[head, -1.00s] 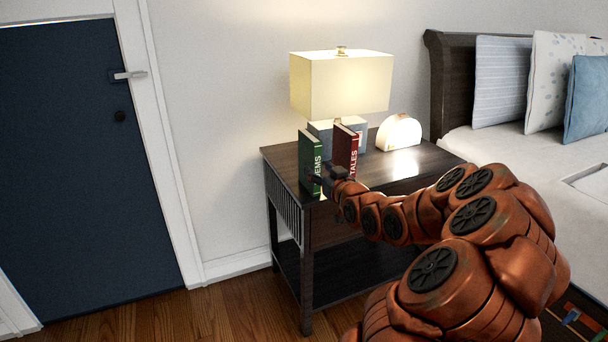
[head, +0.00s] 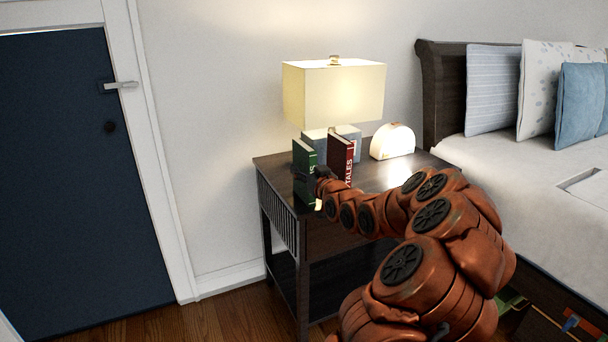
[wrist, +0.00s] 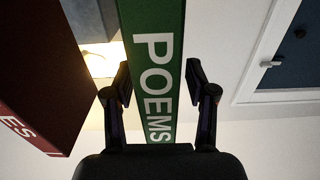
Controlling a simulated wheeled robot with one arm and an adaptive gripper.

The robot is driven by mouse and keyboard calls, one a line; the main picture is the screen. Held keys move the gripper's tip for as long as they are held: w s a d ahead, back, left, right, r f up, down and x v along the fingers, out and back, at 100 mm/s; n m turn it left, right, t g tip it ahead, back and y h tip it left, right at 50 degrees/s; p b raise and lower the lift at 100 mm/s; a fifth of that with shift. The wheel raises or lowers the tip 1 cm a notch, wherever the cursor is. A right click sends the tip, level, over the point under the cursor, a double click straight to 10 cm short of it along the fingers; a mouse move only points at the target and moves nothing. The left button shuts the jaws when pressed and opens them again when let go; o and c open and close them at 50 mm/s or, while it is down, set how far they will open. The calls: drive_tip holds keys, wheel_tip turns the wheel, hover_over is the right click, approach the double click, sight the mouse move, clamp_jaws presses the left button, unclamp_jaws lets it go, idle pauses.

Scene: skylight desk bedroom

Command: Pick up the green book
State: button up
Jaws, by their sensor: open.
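The green book (head: 305,165) stands upright on the dark nightstand (head: 385,180), near its left edge. In the wrist view its spine (wrist: 156,60) reads "POEMS" and lies between the two fingers of my gripper (wrist: 160,85). My gripper is open, with one finger on each side of the spine and a visible gap on both sides. In the head view my gripper (head: 318,178) is at the book's front and partly covers it. The far ends of the book's covers are hidden in the wrist view.
A red book (head: 340,158) stands just right of the green one, close to my gripper, and also shows in the wrist view (wrist: 40,75). A lamp (head: 334,92) and a glowing rounded light (head: 393,141) stand behind. The bed (head: 530,165) is to the right.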

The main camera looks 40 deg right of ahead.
drive_tip(key=shift+w+d, duration=0.3)
drive_tip(key=shift+w, duration=0.35)
drive_tip(key=shift+c, duration=0.4)
clamp_jaws()
